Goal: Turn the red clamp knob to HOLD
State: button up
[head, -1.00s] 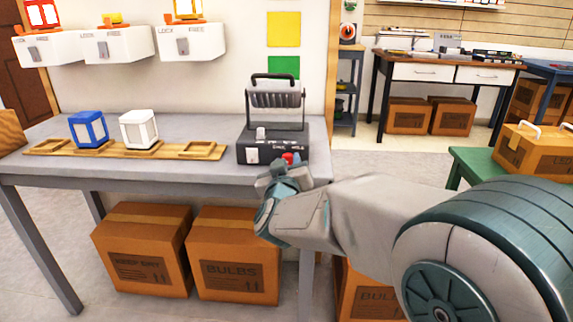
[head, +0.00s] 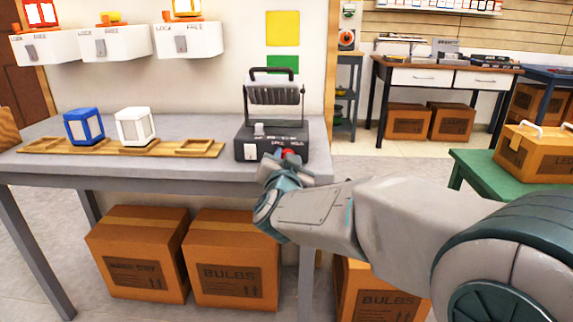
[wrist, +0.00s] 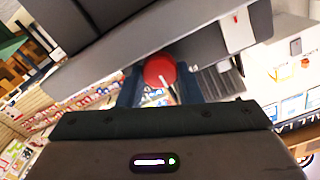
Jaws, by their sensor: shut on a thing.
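The red clamp knob (head: 288,153) is on the front of the dark clamp device (head: 245,144), which stands at the right end of the grey table. My gripper (head: 283,160) is at the device's front face, with its fingertips at the knob. In the wrist view the round red knob (wrist: 160,71) with a pale pointer line sits between the two blue fingers of my gripper (wrist: 160,85), which is shut on it. The HOLD lettering on the device's face is small and partly blurred, so I cannot tell exactly where the pointer stands against it.
Cardboard boxes (head: 235,272) stand below. A green table (head: 485,170) is at the right.

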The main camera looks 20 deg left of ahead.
jog(key=shift+f+m, duration=0.1)
jog(key=shift+m, duration=0.6)
jog(key=o, duration=1)
jog(key=shift+s, duration=0.1)
